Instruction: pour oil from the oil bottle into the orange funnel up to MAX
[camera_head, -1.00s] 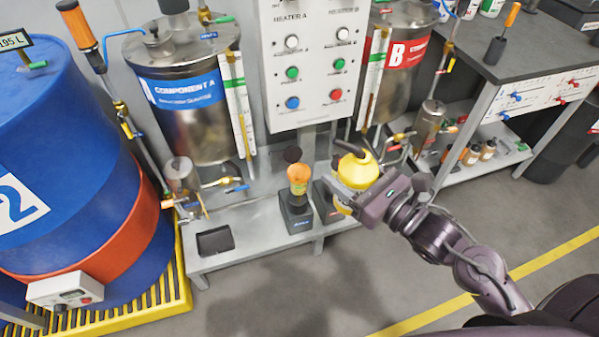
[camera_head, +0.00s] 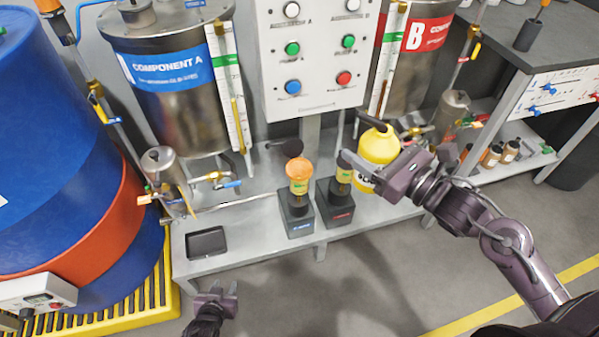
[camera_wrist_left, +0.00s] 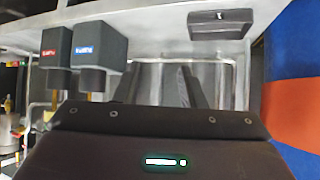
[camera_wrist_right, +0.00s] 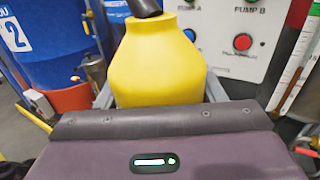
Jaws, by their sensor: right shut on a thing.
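The yellow oil bottle (camera_head: 379,148) is held by my right gripper (camera_head: 366,174), which is shut around its body. It hangs above the bench, right of the orange funnel (camera_head: 299,168) and apart from it. The bottle also fills the middle of the right wrist view (camera_wrist_right: 158,62), with its dark spout at the top. The funnel sits on the blue-labelled black pump (camera_head: 297,217). No oil stream is visible, and I cannot make out the MAX mark. My left gripper (camera_head: 216,292) is open and empty, low in front of the bench; its fingers are apart in the left wrist view.
A red-labelled black pump (camera_head: 335,210) stands right of the funnel's pump. A round black cap (camera_head: 292,147) is behind the funnel. A black tray (camera_head: 206,243) lies at the bench's left. Tanks and the control panel (camera_head: 311,80) stand behind; a blue drum (camera_head: 50,110) is left.

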